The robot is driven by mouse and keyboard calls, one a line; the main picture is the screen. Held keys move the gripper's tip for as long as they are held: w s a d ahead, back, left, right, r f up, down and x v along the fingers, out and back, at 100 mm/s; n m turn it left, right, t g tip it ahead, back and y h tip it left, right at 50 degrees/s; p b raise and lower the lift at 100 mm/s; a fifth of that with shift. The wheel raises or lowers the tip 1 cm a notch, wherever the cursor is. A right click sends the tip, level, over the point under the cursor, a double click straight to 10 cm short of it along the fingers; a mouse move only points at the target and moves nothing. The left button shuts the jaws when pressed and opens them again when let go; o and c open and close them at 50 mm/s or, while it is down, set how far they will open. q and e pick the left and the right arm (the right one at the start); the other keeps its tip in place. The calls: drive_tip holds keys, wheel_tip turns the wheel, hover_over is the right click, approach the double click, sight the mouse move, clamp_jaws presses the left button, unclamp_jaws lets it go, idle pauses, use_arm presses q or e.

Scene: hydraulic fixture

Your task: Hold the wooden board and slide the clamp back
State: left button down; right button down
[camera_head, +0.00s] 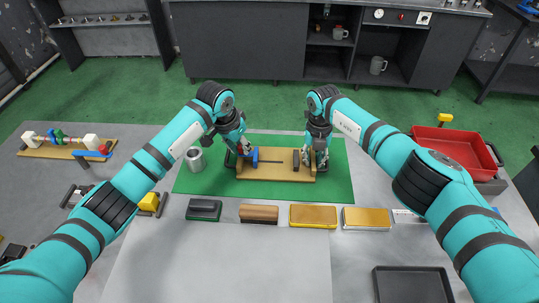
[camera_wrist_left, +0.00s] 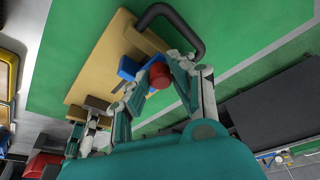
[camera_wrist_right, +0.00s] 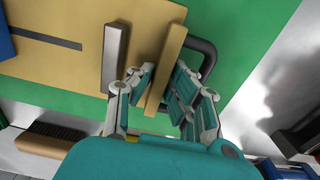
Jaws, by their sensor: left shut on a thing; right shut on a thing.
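The wooden board (camera_head: 275,173) lies on the green mat, with a slot along its middle and a dark jaw (camera_head: 296,160) upright near its right end. The blue clamp part (camera_head: 255,157) sits near the board's left end; in the left wrist view it joins a red knob (camera_wrist_left: 159,74). My left gripper (camera_head: 242,148) is shut on the red knob at the left end. My right gripper (camera_head: 310,157) is shut on the upright wooden end plate (camera_wrist_right: 167,65) of the board. The fingers partly hide both ends in the head view.
Black handles (camera_wrist_left: 178,22) stick out from the board's ends. A metal mug (camera_head: 195,160) stands left of the board. Several brushes and blocks, one a yellow block (camera_head: 313,216), lie in front of the mat. A red toolbox (camera_head: 455,150) stands right and a black tray (camera_head: 412,285) lies front right.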

use_arm(q)
drive_tip(key=shift+a, duration=0.4)
drive_tip(key=c, duration=1.1)
unclamp_jaws()
drive_tip(key=shift+o, duration=0.2)
drive_tip(key=v, duration=1.2)
